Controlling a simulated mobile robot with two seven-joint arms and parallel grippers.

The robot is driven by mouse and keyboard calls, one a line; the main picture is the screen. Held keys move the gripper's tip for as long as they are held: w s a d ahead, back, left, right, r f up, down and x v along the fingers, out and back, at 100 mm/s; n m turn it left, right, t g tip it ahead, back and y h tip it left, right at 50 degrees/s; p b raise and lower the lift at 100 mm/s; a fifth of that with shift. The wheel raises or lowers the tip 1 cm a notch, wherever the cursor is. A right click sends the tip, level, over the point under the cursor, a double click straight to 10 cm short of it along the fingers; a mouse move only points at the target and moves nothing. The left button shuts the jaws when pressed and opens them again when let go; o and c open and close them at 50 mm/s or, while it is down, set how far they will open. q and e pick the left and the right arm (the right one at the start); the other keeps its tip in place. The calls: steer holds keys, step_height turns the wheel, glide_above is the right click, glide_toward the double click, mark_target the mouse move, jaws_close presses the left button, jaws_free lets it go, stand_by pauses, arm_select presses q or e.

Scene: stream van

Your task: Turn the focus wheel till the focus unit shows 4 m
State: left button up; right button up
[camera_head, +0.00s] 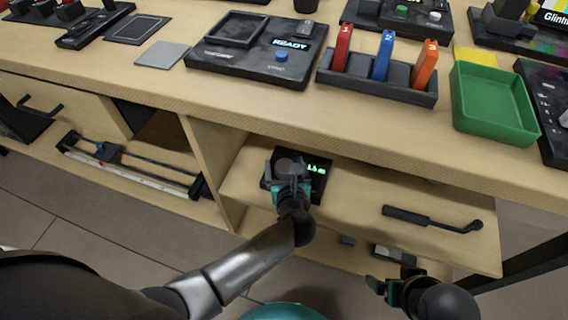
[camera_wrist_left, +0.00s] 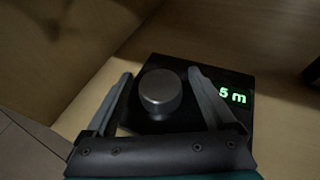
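The focus unit (camera_head: 318,180) is a black box on the shelf below the counter, with a green lit display. In the left wrist view the display (camera_wrist_left: 233,96) shows "5 m", its left end perhaps hidden by a finger; in the head view it is too small to read surely. The grey round focus wheel (camera_wrist_left: 160,92) stands on the unit. My left gripper (camera_head: 290,168) is over the unit. In the left wrist view its fingers (camera_wrist_left: 160,74) are open on either side of the wheel, with gaps showing. My right gripper (camera_head: 389,277) is open and empty, low at right.
The counter edge (camera_head: 300,105) overhangs the shelf behind the unit. A wooden divider (camera_head: 205,155) stands left of it. A black handled tool (camera_head: 430,218) lies to the right. The counter holds a slotted rack (camera_head: 375,88) and a green tray (camera_head: 492,100).

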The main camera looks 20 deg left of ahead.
arm_select(q)
steer(key=shift+a, duration=0.1)
steer(key=c, duration=1.3)
steer(key=m+t+h+p, duration=0.1)
steer(key=m+h+p, duration=0.2)
steer(key=shift+a+r, duration=0.1)
steer(key=shift+r, duration=0.05)
steer(key=shift+m+h+p, duration=0.3)
steer(key=shift+h, duration=0.1)
steer(key=shift+m+h, duration=0.6)
steer(key=shift+h, duration=0.2)
steer(key=shift+m+h, duration=0.3)
steer(key=shift+h, duration=0.1)
steer(key=shift+m+h, duration=0.7)
steer(key=shift+h, duration=0.1)
arm_select(e)
step_height(320, 180, down, 7)
steer(key=s+g, duration=0.1)
steer(key=s, duration=0.1)
steer(key=shift+f, duration=0.15)
steer(key=shift+d, duration=0.1)
